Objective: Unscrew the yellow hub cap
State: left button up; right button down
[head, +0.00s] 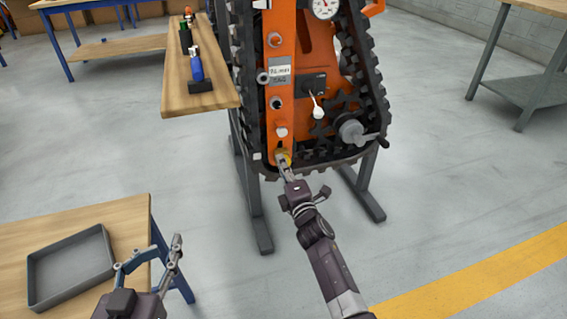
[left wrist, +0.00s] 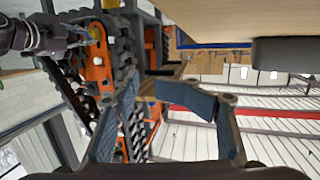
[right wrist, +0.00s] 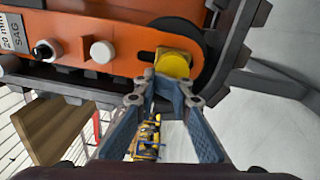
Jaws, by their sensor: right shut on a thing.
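The yellow hub cap (head: 284,155) sits at the lower end of the orange frame of the tracked carrier (head: 308,75). In the right wrist view the yellow cap (right wrist: 174,64) is at the fingertips. My right gripper (head: 285,167) is shut on it, and its fingers hide part of the cap's near side. My left gripper (head: 150,257) is open and empty at the lower left, over the near table's right edge. The left wrist view shows its spread fingers (left wrist: 172,95).
A grey tray (head: 35,283) lies on the near wooden table (head: 95,212). A wooden shelf (head: 207,98) with a blue bottle (head: 196,66) stands left of the carrier. A crank handle (head: 358,132) sticks out right of the cap. The floor between near table and carrier is clear.

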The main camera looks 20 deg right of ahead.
jog(key=shift+s+d+f, duration=0.1)
jog(key=shift+d+f, duration=0.05)
jog(key=shift+f, duration=0.5)
jog(key=shift+s+d+f, duration=0.1)
jog(key=shift+f, duration=0.5)
jog(key=n, duration=0.3)
jog(key=n+b, duration=0.1)
jog(key=n, duration=0.2)
jog(key=n+b, duration=0.1)
jog(key=n, duration=0.2)
jog(key=shift+w+d+h, duration=0.1)
jog(key=shift+d+h, duration=0.2)
jog(key=shift+d, duration=0.1)
jog(key=c, duration=1.5)
grip_release()
jog(key=shift+w+d+f+g, duration=0.1)
jog(key=shift+d+g, duration=0.15)
jog(key=shift+g, duration=0.05)
pick_arm(q)
notch_tip(320, 180, up, 12)
jog(key=d+t+h, duration=0.1)
jog(key=t+h, duration=0.1)
jog(key=t, duration=0.4)
jog(key=shift+s+d, duration=0.25)
jog(key=shift+d, duration=0.1)
pick_arm(e)
jog(key=shift+a, duration=0.1)
jog(key=shift+a+r, duration=0.15)
jog(key=shift+r, duration=0.05)
